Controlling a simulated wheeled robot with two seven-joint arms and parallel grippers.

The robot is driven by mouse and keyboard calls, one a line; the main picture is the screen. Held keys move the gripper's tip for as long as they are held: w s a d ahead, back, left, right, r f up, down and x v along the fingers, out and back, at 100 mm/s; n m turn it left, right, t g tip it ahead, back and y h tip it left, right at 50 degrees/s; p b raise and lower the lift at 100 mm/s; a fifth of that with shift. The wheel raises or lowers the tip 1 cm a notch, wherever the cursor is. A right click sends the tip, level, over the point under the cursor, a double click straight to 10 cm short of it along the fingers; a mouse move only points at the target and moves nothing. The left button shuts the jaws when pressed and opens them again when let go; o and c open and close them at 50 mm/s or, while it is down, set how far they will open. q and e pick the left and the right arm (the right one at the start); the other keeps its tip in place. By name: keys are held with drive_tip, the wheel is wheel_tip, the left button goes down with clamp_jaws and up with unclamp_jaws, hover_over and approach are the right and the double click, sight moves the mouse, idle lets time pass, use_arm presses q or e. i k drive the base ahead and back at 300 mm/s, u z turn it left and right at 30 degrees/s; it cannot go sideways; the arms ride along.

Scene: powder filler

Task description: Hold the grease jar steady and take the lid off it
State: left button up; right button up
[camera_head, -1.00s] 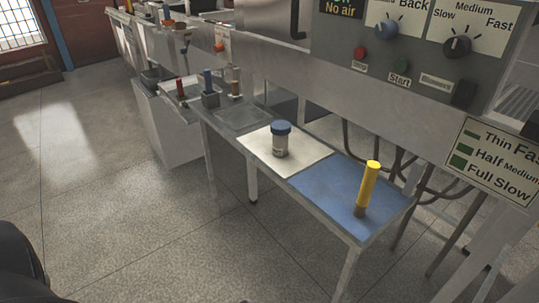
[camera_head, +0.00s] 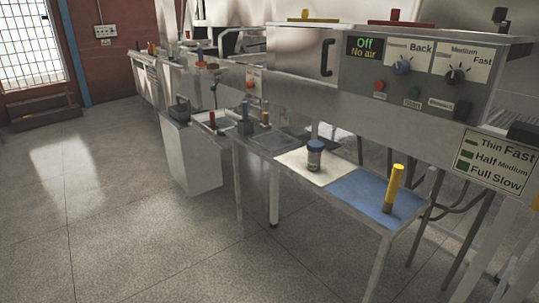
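The grease jar (camera_head: 314,161) stands upright on the white mat of a narrow metal side table. It is a small grey jar with a label, and its blue lid (camera_head: 315,145) sits on top. Neither of my grippers shows in the head view, so nothing of mine is seen touching the jar or lid.
A yellow cylinder with a dark lower end (camera_head: 393,188) stands on the blue mat (camera_head: 350,187) right of the jar. A grey tray (camera_head: 276,140) lies to the left. The machine's control panel (camera_head: 420,80) rises behind the table. The floor (camera_head: 190,250) in front is clear.

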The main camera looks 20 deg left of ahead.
sight(314, 159)
drive_tip(key=u, duration=0.65)
drive_tip(key=i, duration=0.85)
drive_tip(key=u, duration=0.15)
